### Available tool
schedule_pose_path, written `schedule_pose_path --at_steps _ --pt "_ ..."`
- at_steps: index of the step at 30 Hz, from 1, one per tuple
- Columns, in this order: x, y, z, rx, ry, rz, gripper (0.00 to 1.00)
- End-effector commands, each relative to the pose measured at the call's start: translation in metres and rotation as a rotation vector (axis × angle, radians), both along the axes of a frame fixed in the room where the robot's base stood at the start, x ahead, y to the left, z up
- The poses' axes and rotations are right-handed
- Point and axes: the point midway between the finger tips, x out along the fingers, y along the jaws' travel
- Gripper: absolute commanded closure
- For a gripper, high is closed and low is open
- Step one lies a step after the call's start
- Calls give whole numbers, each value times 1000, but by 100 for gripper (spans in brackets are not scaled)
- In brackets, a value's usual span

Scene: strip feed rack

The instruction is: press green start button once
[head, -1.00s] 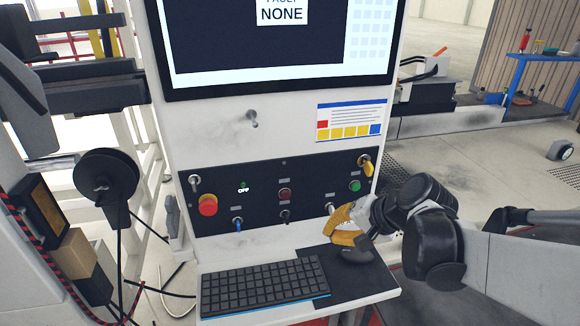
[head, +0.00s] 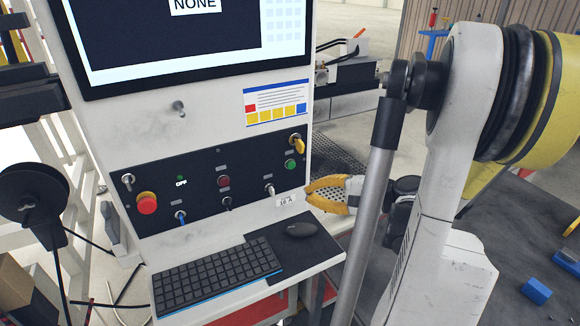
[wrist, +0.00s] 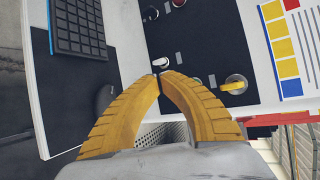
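The green button (head: 291,164) sits at the right end of the dark control panel (head: 150,215), below a yellow rotary switch (head: 298,142). The yellow switch also shows in the wrist view (wrist: 234,86). I cannot make out the green button clearly in the wrist view, where my right finger is close to its area. My gripper (head: 308,193) has yellow fingers and is right of and below the green button, apart from it. In the wrist view the fingertips (wrist: 160,75) meet with nothing between them, near a white toggle (wrist: 160,62).
A red mushroom button (head: 147,203), a dark red button (head: 223,181) and several toggles share the panel. A keyboard (head: 215,278) and a mouse (head: 302,230) lie on the shelf below. The monitor (head: 190,40) is above. Blue blocks (head: 537,291) are at the right.

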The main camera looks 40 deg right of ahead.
Motion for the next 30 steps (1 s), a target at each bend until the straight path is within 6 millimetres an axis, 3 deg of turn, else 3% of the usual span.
schedule_pose_path --at_steps 5,19,30 --pt "10 -2 0 0 0 2 100" --pt "71 -17 -1 -1 1 1 100" --pt "86 -20 0 -1 1 1 100"
